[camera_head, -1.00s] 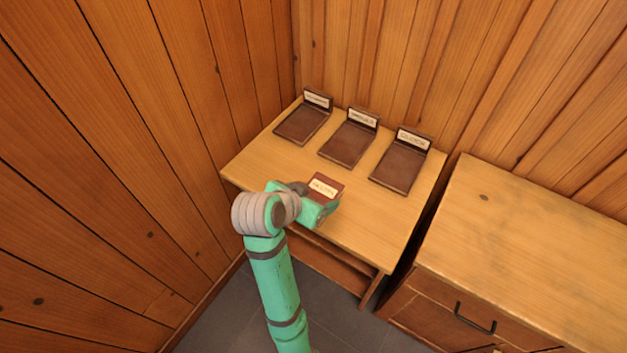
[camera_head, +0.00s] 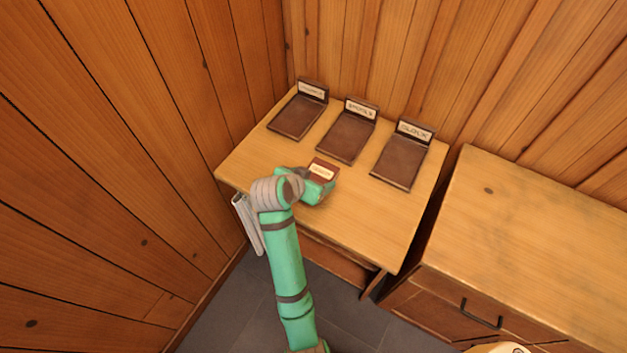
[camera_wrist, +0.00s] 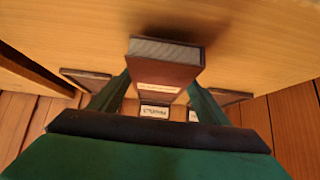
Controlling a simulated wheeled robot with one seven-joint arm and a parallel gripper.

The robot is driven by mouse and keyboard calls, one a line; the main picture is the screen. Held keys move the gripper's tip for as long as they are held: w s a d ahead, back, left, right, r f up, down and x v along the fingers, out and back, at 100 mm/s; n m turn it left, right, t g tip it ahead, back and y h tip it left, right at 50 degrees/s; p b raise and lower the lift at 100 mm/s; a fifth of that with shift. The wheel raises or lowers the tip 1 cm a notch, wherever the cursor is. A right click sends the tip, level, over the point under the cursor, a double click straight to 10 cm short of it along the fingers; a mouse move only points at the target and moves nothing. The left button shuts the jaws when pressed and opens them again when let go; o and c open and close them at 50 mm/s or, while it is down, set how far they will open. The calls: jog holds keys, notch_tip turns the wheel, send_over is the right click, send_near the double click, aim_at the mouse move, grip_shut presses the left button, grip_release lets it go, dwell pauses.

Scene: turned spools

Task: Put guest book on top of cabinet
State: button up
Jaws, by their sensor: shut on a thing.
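The book (camera_head: 322,170) is small and brown-red with a pale label too blurred to read. My gripper (camera_head: 318,187) is shut on it, over the front part of the light wooden table (camera_head: 365,225). In the wrist view the book (camera_wrist: 165,68) sits between the two green fingers of my gripper (camera_wrist: 160,92), its grey page edge showing. A dark shadow lies on the table near it; I cannot tell the exact gap. The cabinet (camera_head: 530,240), a wooden piece with a dark drawer handle, stands right of the table; its visible top is bare.
Three dark trays with upright label plates stand along the table's back: left (camera_head: 297,117), middle (camera_head: 345,138), right (camera_head: 398,162). Wooden walls close in behind and left. A narrow gap separates table and cabinet. A pale object (camera_head: 247,222) shows at the table's left front.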

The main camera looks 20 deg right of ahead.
jog(key=shift+a+f, duration=0.2)
jog(key=shift+f, duration=0.95)
jog(key=shift+s+d+f, duration=0.15)
jog(key=o, duration=1.2)
jog(key=shift+o, duration=0.2)
jog(key=v, duration=1.2)
